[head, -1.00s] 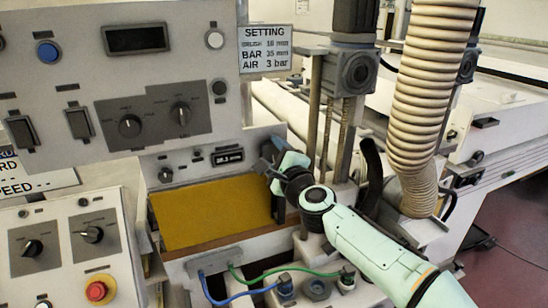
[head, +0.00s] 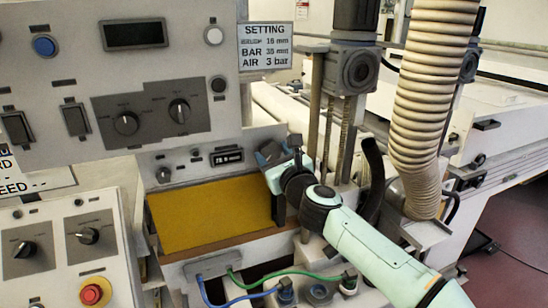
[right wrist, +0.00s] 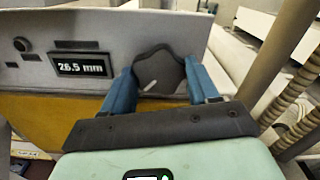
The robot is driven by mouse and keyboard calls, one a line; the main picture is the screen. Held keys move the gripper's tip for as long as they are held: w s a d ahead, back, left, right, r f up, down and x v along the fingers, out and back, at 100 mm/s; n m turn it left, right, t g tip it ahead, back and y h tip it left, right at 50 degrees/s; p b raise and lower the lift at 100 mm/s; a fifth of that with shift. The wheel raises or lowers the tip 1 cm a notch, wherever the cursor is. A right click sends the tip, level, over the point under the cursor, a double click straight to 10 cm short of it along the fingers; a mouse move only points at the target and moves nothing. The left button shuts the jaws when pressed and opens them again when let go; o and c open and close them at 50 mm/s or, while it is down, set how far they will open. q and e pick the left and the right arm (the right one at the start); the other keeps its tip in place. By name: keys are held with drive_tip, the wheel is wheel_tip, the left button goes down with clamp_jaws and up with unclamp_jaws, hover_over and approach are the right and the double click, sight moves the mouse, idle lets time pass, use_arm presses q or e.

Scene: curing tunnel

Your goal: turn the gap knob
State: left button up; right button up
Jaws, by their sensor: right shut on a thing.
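The gap knob (right wrist: 158,70) is a dark, lobed knob with a light pointer line, on the light grey panel in the right wrist view. The blue fingers of my right gripper (right wrist: 157,88) are on either side of it and shut on it. In the head view my right gripper (head: 270,154) reaches the right end of the small panel and mostly hides the knob. The display (right wrist: 82,65) left of the knob reads 26.5 mm; it also shows in the head view (head: 228,157), less clearly. My left gripper is not in view.
A setting sign (head: 265,46) hangs above the panel. A yellow plate (head: 212,212) lies below it. A ribbed hose (head: 428,105) and posts stand to the right. A red button (head: 94,292) is on the lower left control box. Blue and green tubes run in front.

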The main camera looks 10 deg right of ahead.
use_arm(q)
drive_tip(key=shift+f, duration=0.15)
use_arm(e)
drive_tip(key=shift+m, duration=0.8)
drive_tip(key=o, duration=1.1)
drive_tip(key=shift+c, duration=0.2)
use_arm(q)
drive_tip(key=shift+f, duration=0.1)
use_arm(e)
drive_tip(key=shift+s, duration=0.15)
drive_tip(key=shift+s+d+b, duration=0.1)
drive_tip(key=shift+s+b, duration=0.15)
drive_tip(key=shift+b, duration=0.15)
use_arm(q)
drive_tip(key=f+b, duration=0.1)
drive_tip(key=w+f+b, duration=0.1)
drive_tip(key=b, duration=0.1)
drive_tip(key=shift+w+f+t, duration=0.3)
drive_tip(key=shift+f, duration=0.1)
use_arm(e)
drive_tip(key=s+d, duration=0.2)
drive_tip(key=s, duration=1)
drive_tip(key=shift+s+d, duration=0.2)
